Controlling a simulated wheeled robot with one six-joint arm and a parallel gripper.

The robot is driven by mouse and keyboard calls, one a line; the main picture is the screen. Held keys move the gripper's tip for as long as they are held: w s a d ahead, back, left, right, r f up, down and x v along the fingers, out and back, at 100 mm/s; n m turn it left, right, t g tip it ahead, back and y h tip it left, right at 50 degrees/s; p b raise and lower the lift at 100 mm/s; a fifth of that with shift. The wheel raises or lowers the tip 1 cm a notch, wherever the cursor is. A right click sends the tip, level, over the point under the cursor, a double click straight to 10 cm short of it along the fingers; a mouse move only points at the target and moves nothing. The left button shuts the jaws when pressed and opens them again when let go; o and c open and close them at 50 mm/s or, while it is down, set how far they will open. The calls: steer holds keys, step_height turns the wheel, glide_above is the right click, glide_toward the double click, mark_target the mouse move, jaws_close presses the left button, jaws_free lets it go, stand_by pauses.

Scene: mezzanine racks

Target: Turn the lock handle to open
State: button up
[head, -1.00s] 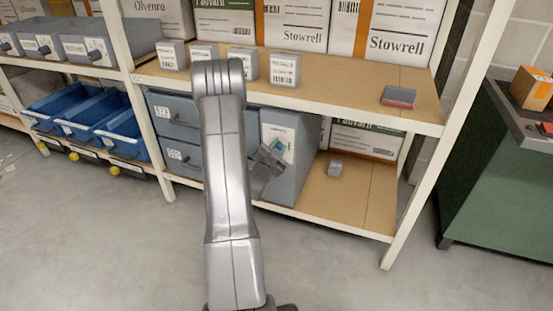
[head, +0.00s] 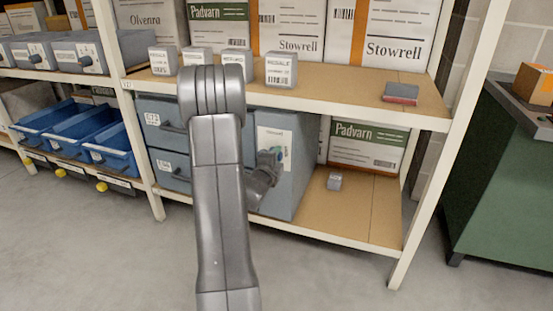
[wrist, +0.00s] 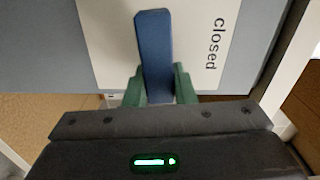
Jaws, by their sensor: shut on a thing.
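The lock handle (wrist: 154,50) is a blue lever on a pale label plate (wrist: 100,35) that reads "closed". In the wrist view it stands nearly upright, tilted slightly, with its lower end between the green fingers of my gripper (wrist: 157,88). The fingers are shut on it, one on each side. In the head view my gripper (head: 275,158) is at the front of the grey-blue cabinet (head: 296,165) on the lower shelf. The handle is mostly hidden there by my gripper and wrist.
A white rack post (head: 440,150) and green cabinet (head: 500,180) stand further right.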

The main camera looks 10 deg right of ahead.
steer(key=shift+f+m, duration=0.1)
steer(key=shift+m, duration=0.5)
steer(key=o, duration=1)
steer(key=p+v, duration=0.2)
steer(key=v, duration=1.1)
steer(key=shift+s+a, duration=0.25)
steer(key=shift+s, duration=0.1)
